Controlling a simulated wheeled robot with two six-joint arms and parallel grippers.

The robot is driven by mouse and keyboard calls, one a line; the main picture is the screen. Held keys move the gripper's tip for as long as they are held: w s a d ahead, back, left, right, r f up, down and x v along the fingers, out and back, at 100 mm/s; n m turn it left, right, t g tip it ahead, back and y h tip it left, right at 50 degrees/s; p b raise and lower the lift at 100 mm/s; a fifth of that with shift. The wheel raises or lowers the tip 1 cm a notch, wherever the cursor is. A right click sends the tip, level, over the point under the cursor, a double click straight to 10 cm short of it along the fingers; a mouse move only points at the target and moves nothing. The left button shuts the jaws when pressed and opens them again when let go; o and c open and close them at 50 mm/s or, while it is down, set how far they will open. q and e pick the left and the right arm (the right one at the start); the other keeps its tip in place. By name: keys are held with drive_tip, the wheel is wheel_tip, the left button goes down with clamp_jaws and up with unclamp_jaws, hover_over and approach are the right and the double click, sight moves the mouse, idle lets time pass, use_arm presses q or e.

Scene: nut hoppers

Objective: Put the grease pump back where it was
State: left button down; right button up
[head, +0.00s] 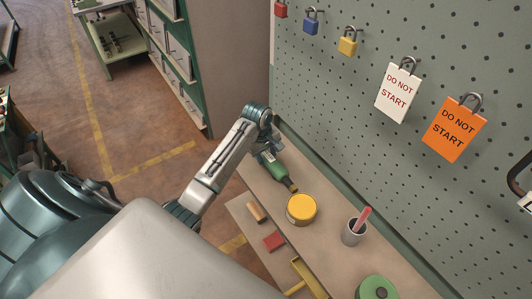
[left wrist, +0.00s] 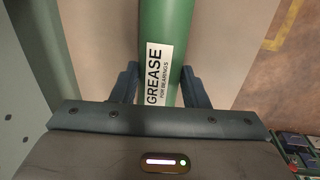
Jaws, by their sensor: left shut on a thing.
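The grease pump (head: 279,169) is a green cylinder with a dark narrow end, lying along the far part of the bench or just above it; I cannot tell which. Its white label reads "GREASE FOR BEARINGS" in the left wrist view, where the green body (left wrist: 168,22) runs between my fingers. My left gripper (head: 267,155) is shut on the pump, with one finger on each side of it (left wrist: 159,72). The pump's far end is out of the left wrist view. My right gripper is not in view.
On the bench (head: 328,236) are a yellow-topped tin (head: 301,208), a grey cup (head: 353,234) with a red stick, and a green ring-shaped thing (head: 377,289). A lower shelf holds a red block (head: 274,241). A pegboard (head: 430,60) with padlocks and tags rises along the right.

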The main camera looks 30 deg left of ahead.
use_arm(q)
drive_tip(key=c, duration=1.2)
unclamp_jaws()
drive_tip(key=shift+s, duration=0.1)
drive_tip(key=o, duration=0.4)
drive_tip(key=shift+r, duration=0.4)
drive_tip(key=r+b, duration=0.1)
drive_tip(key=r, duration=0.1)
drive_tip(key=r+b, duration=0.1)
drive_tip(key=r, duration=0.2)
drive_tip(key=s+r+b, duration=0.1)
drive_tip(key=r+b, duration=0.1)
drive_tip(key=r, duration=0.1)
drive_tip(key=shift+a+r, duration=0.15)
drive_tip(key=shift+a, duration=0.2)
drive_tip(key=shift+s+r+p, duration=0.15)
drive_tip(key=shift+r+p, duration=0.5)
drive_tip(key=shift+r, duration=0.1)
drive_tip(key=shift+s+r+p, duration=0.15)
drive_tip(key=shift+r+p, duration=0.5)
drive_tip(key=shift+r, duration=0.05)
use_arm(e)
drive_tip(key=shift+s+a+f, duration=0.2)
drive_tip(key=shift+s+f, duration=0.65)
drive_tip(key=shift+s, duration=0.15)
use_arm(q)
drive_tip(key=shift+f, duration=0.1)
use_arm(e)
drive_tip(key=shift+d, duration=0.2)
